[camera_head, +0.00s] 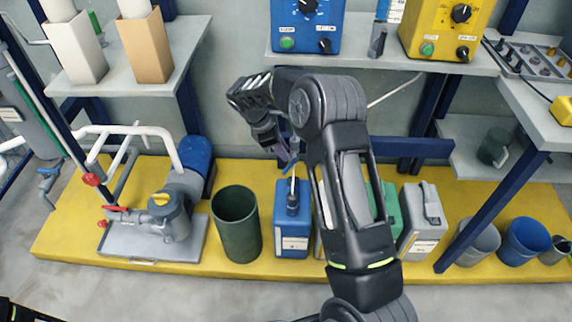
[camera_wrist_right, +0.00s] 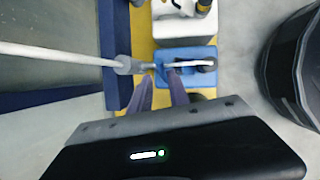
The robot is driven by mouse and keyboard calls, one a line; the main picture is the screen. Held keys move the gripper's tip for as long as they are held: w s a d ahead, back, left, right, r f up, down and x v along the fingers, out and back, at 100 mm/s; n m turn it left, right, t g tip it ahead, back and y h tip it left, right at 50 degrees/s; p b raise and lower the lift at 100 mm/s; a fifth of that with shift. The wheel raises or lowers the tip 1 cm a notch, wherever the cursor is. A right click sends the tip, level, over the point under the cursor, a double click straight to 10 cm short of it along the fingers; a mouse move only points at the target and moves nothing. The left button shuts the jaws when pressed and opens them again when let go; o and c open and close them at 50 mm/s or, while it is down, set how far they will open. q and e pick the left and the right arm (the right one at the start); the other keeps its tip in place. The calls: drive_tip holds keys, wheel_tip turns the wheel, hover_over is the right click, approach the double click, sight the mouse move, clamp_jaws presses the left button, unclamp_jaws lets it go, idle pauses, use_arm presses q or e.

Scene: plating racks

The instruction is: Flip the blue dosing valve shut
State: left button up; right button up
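The blue dosing valve lever (camera_head: 291,164) sits on a thin pipe above a blue canister (camera_head: 292,222). In the right wrist view the blue lever (camera_wrist_right: 164,67) lies beside the grey valve body (camera_wrist_right: 127,65) on a pale pipe. My right gripper (camera_head: 287,156) reaches in from above, close to the valve. In the wrist view its two purple fingers (camera_wrist_right: 160,80) stand apart, with their tips at the lever. I cannot tell whether they touch it. My left gripper is not in view.
A dark green bin (camera_head: 236,225) stands left of the canister. A grey jerrycan (camera_head: 423,218) stands right of it. A shelf (camera_head: 390,60) with blue and yellow control boxes (camera_head: 450,28) is above. A pump (camera_head: 172,215) stands at left. Grey floor lies in front.

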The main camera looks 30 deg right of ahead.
sight(291, 162)
drive_tip(key=shift+f, duration=0.15)
drive_tip(key=b+x, duration=0.2)
drive_tip(key=x, duration=0.5)
drive_tip(key=shift+d+f, duration=0.1)
drive_tip(key=shift+f, duration=0.2)
clamp_jaws()
idle(0.4)
